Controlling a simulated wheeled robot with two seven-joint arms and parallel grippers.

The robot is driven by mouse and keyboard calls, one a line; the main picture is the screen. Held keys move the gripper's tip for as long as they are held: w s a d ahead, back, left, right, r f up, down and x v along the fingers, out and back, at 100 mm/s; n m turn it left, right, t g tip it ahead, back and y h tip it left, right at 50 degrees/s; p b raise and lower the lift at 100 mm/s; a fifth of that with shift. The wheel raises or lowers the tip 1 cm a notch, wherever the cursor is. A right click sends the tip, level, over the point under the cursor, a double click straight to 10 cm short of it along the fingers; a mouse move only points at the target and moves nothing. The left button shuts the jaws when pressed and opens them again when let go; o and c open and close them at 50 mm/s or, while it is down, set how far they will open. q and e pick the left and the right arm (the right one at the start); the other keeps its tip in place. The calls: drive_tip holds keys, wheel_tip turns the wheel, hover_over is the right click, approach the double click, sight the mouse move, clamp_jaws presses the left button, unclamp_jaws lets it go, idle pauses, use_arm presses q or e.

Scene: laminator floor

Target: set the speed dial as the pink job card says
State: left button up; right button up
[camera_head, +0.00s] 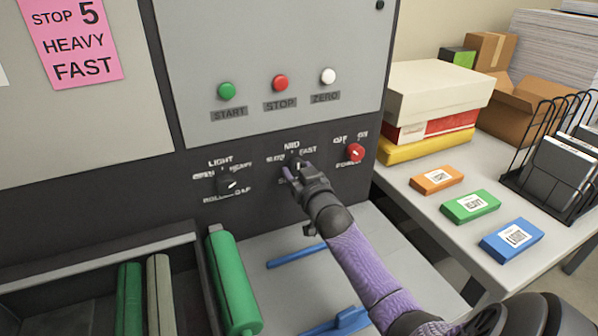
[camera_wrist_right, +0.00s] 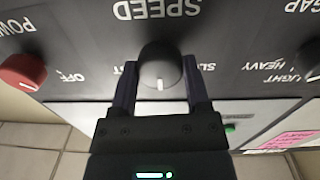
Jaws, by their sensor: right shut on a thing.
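The pink job card (camera_head: 72,42) at the upper left of the head view reads "STOP 5 HEAVY FAST". The black speed dial (camera_head: 296,160) is on the dark panel, with MID above it and FAST to its right; SLOW is at its left. My right gripper (camera_wrist_right: 160,88) is shut on the speed dial (camera_wrist_right: 160,66), one finger on each side. In the upside-down wrist view the dial's white line points down toward my palm, away from the word SPEED, which matches the MID side. My left gripper is not in view.
The roller gap dial (camera_head: 228,185) is to the left, its white mark toward HEAVY. The red power knob (camera_head: 355,152) is close on the right. START, STOP and ZERO buttons (camera_head: 280,83) are above. Green rollers (camera_head: 232,280) lie below left. A side table holds boxes and coloured packs (camera_head: 470,206).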

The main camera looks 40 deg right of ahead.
drive_tip(key=shift+m+p, duration=2.15)
drive_tip(key=shift+m, duration=3.65)
drive_tip(key=o, duration=1.3)
